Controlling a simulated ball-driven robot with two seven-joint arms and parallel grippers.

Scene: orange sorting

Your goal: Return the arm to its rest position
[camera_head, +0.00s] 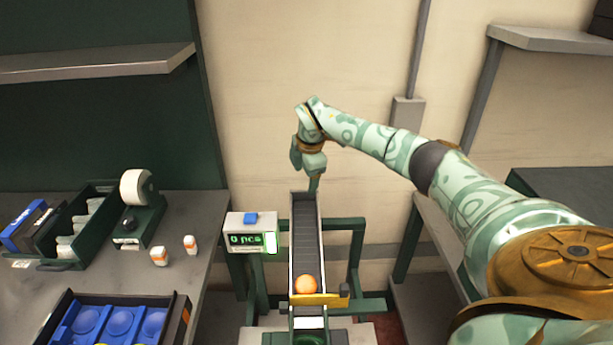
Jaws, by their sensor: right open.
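My right arm comes in from the right and reaches to the middle of the view. Its gripper (314,183) points down over the far end of the narrow conveyor (307,222). The gripper is open, and I see nothing between its fingers. An orange (306,285) lies at the near end of the conveyor, against a yellow stop bar (318,299), well apart from the gripper. My left gripper is not in view.
A counter box (250,239) reading "0 pcs" stands left of the conveyor. The left table holds a tray with blue cups (121,319), two small bottles (159,257), a tape dispenser (139,212) and a dark rack (80,235). Shelves hang at both sides.

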